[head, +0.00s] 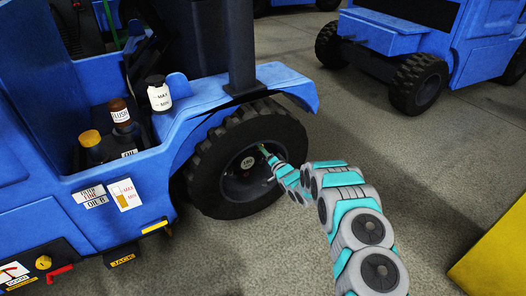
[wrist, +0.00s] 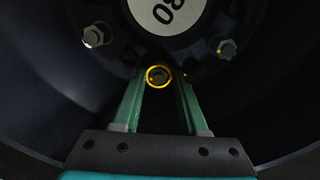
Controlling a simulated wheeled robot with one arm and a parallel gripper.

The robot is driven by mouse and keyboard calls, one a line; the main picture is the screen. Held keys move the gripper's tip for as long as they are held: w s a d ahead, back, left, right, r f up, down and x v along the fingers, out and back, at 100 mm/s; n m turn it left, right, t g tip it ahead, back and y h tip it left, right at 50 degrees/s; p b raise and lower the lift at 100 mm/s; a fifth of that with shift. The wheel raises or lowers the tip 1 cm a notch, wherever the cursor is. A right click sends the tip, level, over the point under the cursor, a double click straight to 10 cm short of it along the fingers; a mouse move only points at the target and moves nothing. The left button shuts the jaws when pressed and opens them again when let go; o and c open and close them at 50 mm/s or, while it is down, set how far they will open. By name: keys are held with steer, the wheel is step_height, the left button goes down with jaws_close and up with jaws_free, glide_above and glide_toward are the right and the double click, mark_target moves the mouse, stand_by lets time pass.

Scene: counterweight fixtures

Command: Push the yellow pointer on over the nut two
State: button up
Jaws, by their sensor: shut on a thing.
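In the wrist view the yellow pointer (wrist: 158,76) shows as a ring between the tips of my gripper (wrist: 158,84), whose two green fingers are shut on it. A dark nut-like end shows inside the ring; I cannot tell how far the ring sits over it. One bare metal nut (wrist: 95,37) is up to the left. Another nut (wrist: 227,48), up to the right, has small yellow marks by it. In the head view my gripper (head: 264,150) reaches into the wheel (head: 205,178); the pointer is too small to make out there.
The wheel hub (wrist: 158,15) has a white label above my fingers. The blue vehicle's fender (head: 205,95) overhangs the wheel, with bottles (head: 158,95) on its side. A second blue vehicle (head: 400,40) stands behind. A yellow block (head: 500,250) is at the right. The floor between is clear.

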stand_by(0.3)
steer(key=o, duration=1.1)
steer(key=shift+c, duration=0.2)
steer(key=p+v, duration=0.1)
steer(key=v, duration=0.8)
stand_by(0.3)
